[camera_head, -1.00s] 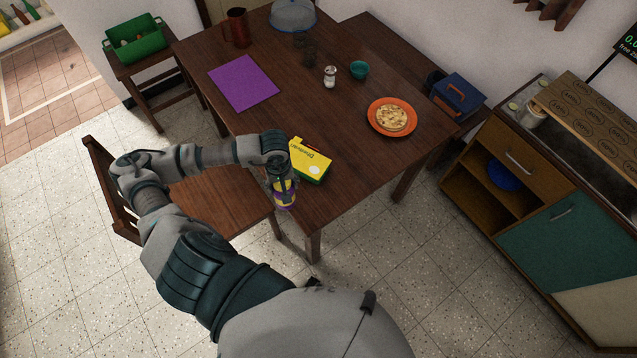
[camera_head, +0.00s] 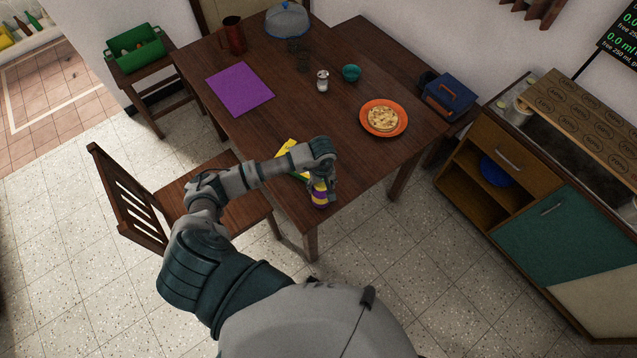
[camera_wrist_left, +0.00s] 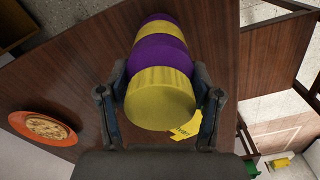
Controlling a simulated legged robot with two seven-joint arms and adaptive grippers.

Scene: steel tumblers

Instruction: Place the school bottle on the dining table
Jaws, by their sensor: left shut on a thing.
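The school bottle (camera_head: 320,194) has yellow and purple bands. My left gripper (camera_head: 322,176) is shut on it near the front corner of the dining table (camera_head: 335,100). In the left wrist view the bottle (camera_wrist_left: 160,75) lies between the two fingers of my left gripper (camera_wrist_left: 160,100), its yellow end towards the camera. The dark brown tabletop shows behind it. I cannot tell whether the bottle's base touches the table. My right gripper is not in view.
A yellow and green box (camera_head: 288,146) is partly hidden behind my left arm. An orange plate (camera_head: 384,118) with a pie, a purple mat (camera_head: 240,89), a shaker (camera_head: 322,80) and a teal bowl (camera_head: 351,72) are on the table. A wooden chair (camera_head: 128,195) stands at the left.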

